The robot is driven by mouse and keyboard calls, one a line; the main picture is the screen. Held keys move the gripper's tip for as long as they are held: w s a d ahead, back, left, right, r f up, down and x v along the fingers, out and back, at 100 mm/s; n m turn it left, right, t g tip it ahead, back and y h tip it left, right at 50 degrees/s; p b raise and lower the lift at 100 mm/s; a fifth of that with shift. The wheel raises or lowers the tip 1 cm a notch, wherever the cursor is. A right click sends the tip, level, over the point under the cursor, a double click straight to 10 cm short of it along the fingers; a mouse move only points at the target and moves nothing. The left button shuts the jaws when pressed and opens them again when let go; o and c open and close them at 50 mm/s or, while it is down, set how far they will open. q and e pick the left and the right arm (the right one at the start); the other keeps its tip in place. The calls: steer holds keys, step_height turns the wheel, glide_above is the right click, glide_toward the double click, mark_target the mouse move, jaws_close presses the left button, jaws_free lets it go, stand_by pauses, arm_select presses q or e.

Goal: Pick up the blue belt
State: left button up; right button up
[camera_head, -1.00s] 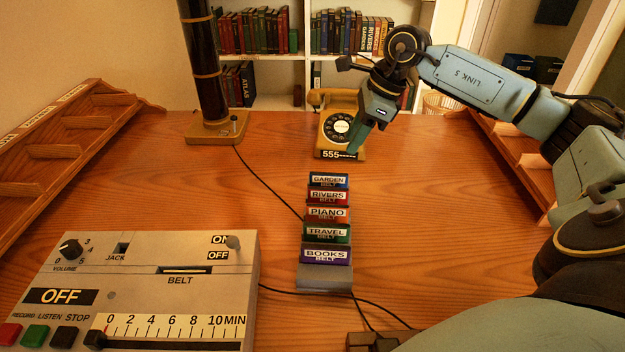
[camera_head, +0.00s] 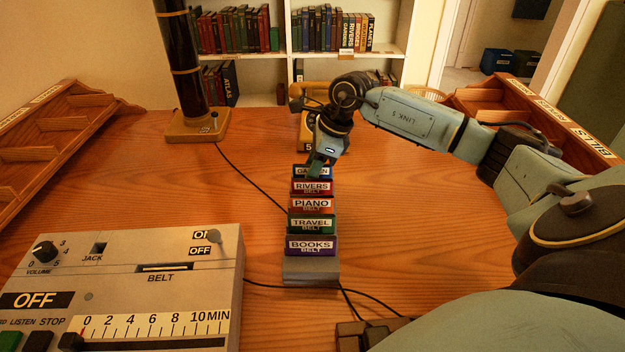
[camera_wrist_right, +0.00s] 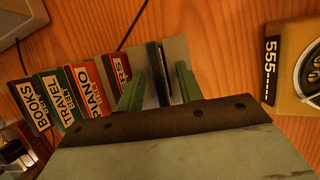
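The blue belt (camera_head: 299,170), labelled GARDEN, stands at the far end of a row of belts in a grey rack (camera_head: 310,270). My right gripper (camera_head: 318,170) is down at this belt and partly covers its label. In the right wrist view the two green fingers (camera_wrist_right: 160,88) are apart, one on each side of the thin dark edge of the blue belt (camera_wrist_right: 158,70). Gaps show between belt and fingers, so the gripper is open. My left gripper is not in view.
Red RIVERS (camera_head: 311,187), orange PIANO (camera_head: 311,206), green TRAVEL (camera_head: 311,224) and purple BOOKS (camera_head: 311,245) belts stand nearer in the rack. A yellow telephone (camera_wrist_right: 292,70) sits behind. A grey recorder (camera_head: 130,265) is at front left. Cables cross the desk.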

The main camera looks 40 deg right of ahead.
steer(key=shift+c, duration=0.3)
jaws_close()
steer(key=shift+r, duration=0.1)
